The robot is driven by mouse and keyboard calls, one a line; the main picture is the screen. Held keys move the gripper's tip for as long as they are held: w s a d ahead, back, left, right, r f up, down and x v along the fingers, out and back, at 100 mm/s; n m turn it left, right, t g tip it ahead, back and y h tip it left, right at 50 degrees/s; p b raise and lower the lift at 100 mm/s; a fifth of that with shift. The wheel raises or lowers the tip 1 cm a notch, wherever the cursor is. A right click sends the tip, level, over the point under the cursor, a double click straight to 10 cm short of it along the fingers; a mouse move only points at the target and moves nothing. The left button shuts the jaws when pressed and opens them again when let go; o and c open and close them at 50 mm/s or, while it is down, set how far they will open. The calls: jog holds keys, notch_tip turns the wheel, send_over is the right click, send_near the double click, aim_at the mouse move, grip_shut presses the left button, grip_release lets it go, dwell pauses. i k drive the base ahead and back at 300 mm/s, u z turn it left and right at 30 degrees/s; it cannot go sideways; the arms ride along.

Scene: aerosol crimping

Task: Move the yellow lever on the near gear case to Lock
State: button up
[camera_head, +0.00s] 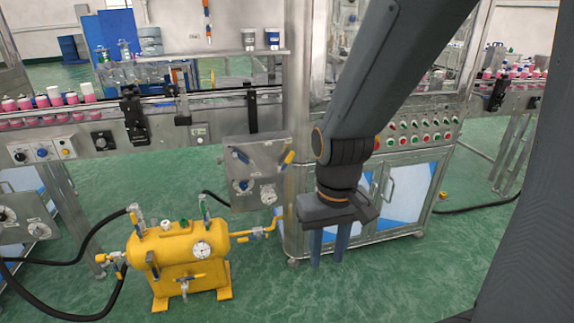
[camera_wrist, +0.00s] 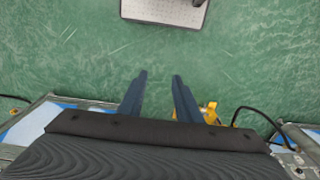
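A grey gear case (camera_head: 266,190) hangs below the conveyor left of my arm in the head view. It has a yellow lever (camera_head: 289,157) at its upper right, tilted with its upper end to the right. The Lock marking is too small to read. My gripper (camera_head: 328,250) points down, right of and lower than the case, apart from the lever. Its two fingers are parted with nothing between them. The wrist view also shows the gripper (camera_wrist: 158,80) open over green floor; the lever is not recognisable there.
A yellow tank (camera_head: 178,260) with a gauge, valves and black hoses stands on the floor at lower left. Its yellow pipe (camera_head: 262,232) reaches under the case. A conveyor (camera_head: 220,100) runs above the case. A steel cabinet (camera_head: 405,195) stands behind my gripper.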

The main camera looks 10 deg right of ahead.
aim_at(280, 170)
jog(key=u, duration=0.55)
jog(key=k, duration=1.3)
jog(key=u, duration=0.05)
jog(key=i, duration=0.5)
jog(key=z, duration=0.8)
jog(key=i, duration=1.05)
jog(key=u, duration=0.2)
